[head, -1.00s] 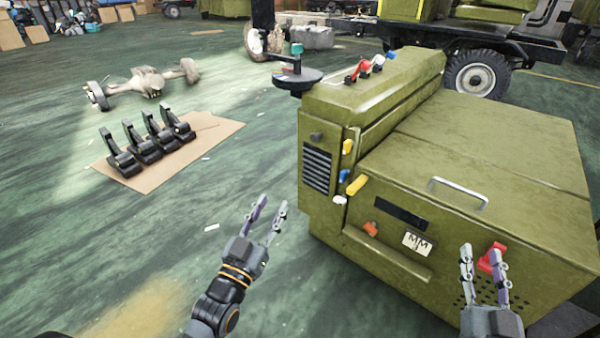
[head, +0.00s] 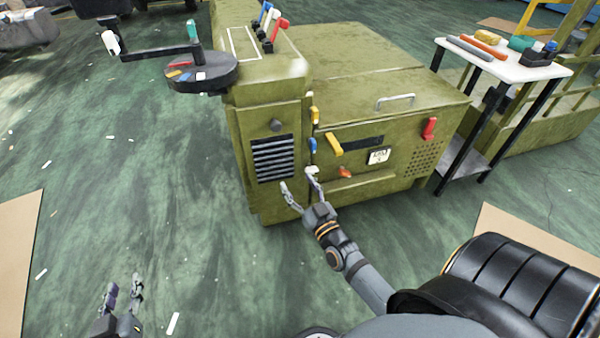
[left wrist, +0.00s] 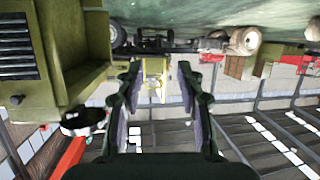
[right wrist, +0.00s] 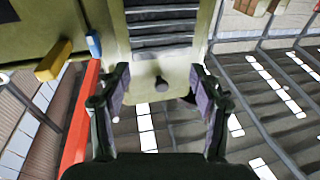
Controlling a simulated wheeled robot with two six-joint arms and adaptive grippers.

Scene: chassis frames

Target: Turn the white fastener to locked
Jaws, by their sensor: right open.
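The white fastener (head: 311,170) is a small light knob on the front corner of the green machine, below the blue fastener (head: 312,145). My right gripper (head: 300,189) is open in front of the machine's lower corner. My left gripper (head: 123,288) is open and empty over the floor, at lower left.
The machine (head: 380,60) has a yellow handle (head: 333,144), an orange one (head: 345,172) and a red one (head: 429,128). A round tray (head: 200,75) juts out at its left. A white-topped tool table (head: 500,62) stands at right.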

